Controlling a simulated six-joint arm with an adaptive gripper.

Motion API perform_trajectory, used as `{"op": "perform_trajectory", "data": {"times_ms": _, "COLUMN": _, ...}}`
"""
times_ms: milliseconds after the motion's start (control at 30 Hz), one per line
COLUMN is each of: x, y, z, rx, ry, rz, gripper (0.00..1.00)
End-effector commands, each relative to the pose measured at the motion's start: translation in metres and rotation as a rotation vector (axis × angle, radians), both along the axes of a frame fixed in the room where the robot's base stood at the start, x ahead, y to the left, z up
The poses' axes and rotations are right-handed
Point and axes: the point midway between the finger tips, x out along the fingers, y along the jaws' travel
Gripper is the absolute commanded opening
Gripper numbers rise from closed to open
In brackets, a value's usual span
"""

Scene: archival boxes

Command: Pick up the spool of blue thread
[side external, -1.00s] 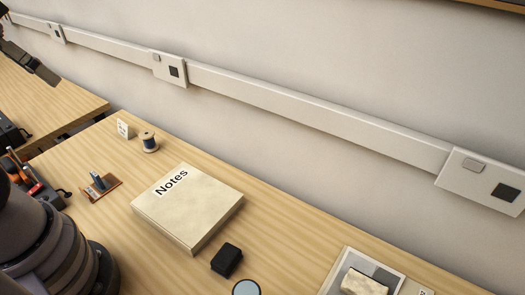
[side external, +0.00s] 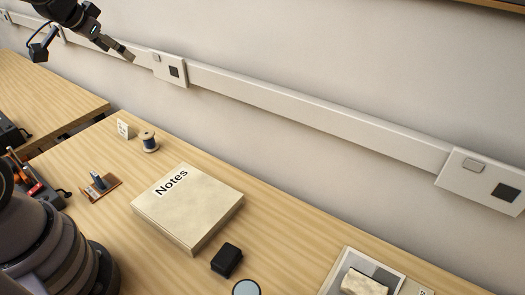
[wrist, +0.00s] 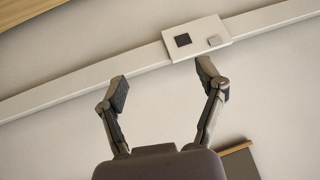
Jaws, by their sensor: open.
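The spool of blue thread (side external: 149,142) stands upright on the wooden table near its far left end, with pale ends and blue thread between. My gripper (side external: 126,52) is up in the air at the upper left of the side view, well above the table and apart from the spool. In the wrist view my gripper (wrist: 162,88) shows two fingers spread apart with nothing between them. The wrist view faces the wall, and the spool is not in it.
A small white card (side external: 123,129) stands just left of the spool. A small brown tray (side external: 101,187) holds a blue item. A wall rail (side external: 300,108) runs behind the table.

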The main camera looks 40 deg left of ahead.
Motion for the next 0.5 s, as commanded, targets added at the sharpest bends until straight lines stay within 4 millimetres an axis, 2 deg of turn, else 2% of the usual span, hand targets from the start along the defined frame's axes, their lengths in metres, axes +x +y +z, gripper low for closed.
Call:
{"op": "perform_trajectory", "data": {"times_ms": 33, "x": 0.019, "y": 0.018, "z": -0.019, "rx": 0.011, "ry": -0.006, "rz": 0.008, "gripper": 0.7}}
{"op": "perform_trajectory", "data": {"times_ms": 100, "x": 0.042, "y": 0.039, "z": -0.041, "rx": 0.028, "ry": -0.042, "rz": 0.008, "gripper": 0.7}}
{"op": "perform_trajectory", "data": {"times_ms": 233, "x": 0.073, "y": 0.076, "z": -0.089, "rx": 0.039, "ry": -0.111, "rz": -0.001, "gripper": 0.7}}
{"op": "perform_trajectory", "data": {"times_ms": 367, "x": 0.088, "y": 0.108, "z": -0.144, "rx": 0.022, "ry": -0.191, "rz": -0.005, "gripper": 0.7}}
{"op": "perform_trajectory", "data": {"times_ms": 500, "x": 0.088, "y": 0.132, "z": -0.2, "rx": -0.016, "ry": -0.292, "rz": 0.005, "gripper": 0.7}}
